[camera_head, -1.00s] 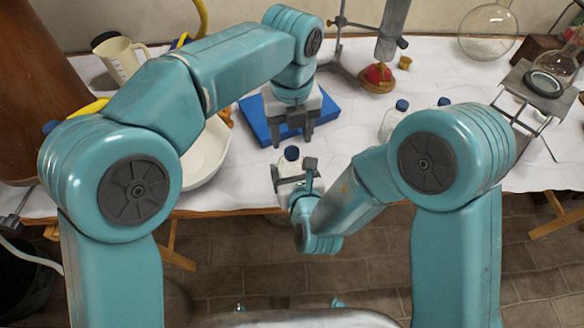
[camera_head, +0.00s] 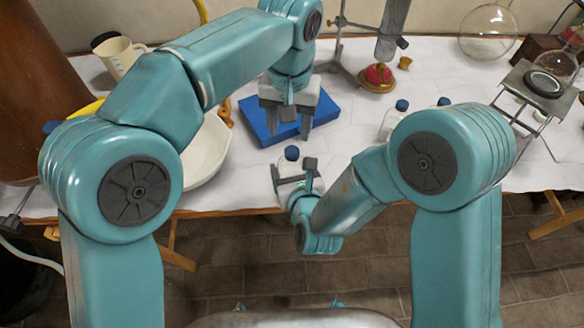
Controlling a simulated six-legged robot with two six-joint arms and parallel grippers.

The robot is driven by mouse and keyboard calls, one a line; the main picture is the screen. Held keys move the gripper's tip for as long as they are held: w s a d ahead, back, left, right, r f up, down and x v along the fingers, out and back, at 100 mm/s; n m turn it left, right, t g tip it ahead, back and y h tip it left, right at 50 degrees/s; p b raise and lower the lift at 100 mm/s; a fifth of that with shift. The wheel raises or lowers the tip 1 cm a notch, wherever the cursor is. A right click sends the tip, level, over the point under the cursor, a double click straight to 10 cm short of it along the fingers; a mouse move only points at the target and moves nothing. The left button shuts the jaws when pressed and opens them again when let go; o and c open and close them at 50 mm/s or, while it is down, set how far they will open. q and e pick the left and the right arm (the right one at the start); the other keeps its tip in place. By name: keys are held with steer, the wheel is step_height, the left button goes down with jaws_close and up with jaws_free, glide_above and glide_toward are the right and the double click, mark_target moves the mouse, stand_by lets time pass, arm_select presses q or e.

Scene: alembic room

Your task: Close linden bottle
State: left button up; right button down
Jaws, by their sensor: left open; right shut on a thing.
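A small white bottle with a dark blue cap (camera_head: 292,154) stands near the table's front edge. The cap sits on top of it; I cannot tell how tight it is. My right gripper (camera_head: 294,175) is shut on this bottle's body, which its fingers and wrist partly hide. My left gripper (camera_head: 289,128) is open and empty, pointing down above the blue board, behind and above the bottle. Its fingers are apart from the cap. Two more blue-capped bottles, one at the middle right (camera_head: 391,122) and one partly hidden by my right arm (camera_head: 444,101), stand farther back. No label is readable.
The blue board (camera_head: 262,131) lies under my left gripper. A white bowl (camera_head: 205,155) is left of it. White table surface (camera_head: 345,130) is free right of the board.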

mark_target(292, 151)
arm_select(q)
steer(key=n, duration=0.2)
steer(key=shift+r+n, duration=0.25)
steer(key=shift+n, duration=0.15)
steer(key=shift+d+r+n, duration=0.1)
steer(key=shift+r+n, duration=0.1)
steer(key=shift+n, duration=0.1)
steer(key=shift+w+d+r, duration=0.1)
steer(key=shift+r, duration=0.05)
step_height(292, 151, down, 8)
steer(key=shift+f, duration=0.1)
